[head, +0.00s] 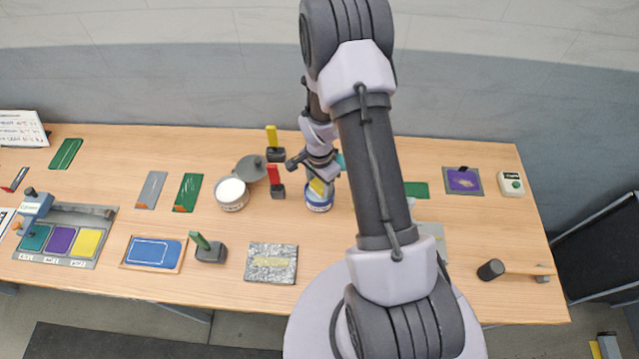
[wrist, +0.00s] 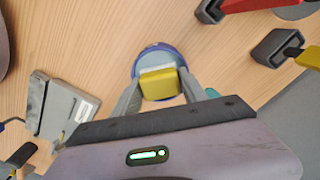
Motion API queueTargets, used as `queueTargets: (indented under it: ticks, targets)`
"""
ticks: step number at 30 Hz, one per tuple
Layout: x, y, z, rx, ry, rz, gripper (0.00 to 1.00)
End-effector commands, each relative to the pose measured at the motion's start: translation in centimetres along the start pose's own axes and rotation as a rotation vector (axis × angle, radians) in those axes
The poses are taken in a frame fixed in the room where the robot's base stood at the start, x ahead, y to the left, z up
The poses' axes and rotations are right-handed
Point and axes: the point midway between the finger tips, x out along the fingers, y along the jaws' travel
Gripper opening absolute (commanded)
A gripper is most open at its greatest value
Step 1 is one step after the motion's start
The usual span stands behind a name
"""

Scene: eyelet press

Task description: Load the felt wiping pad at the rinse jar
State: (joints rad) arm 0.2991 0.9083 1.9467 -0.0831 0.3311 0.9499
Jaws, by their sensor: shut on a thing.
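The rinse jar (head: 319,205) is a round jar with a blue rim on the table, partly behind my arm. It also shows in the wrist view (wrist: 153,51), where pale blue shows inside the rim. My gripper (wrist: 160,86) is shut on a yellow block with a pale edge, which I take to be the felt wiping pad (wrist: 160,84). The pad overlaps the jar's mouth in both views; it shows as a yellow patch (head: 317,187) in the head view. I cannot tell whether it touches the liquid or the jar.
A red-handled tool (head: 273,176) and a yellow-handled tool (head: 272,136) stand left of the jar. A white tub (head: 231,194) and its grey lid (head: 250,169) are farther left. A textured grey plate (head: 271,275) lies in front. My arm hides part of the right side.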

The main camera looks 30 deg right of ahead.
Motion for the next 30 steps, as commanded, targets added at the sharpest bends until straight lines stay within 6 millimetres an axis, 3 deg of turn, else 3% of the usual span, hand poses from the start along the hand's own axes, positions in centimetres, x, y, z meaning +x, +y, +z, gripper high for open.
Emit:
queueTargets:
  ticks: [30]
  targets:
    - [1.0,0.0,0.0,0.0,0.0,0.0,0.18]
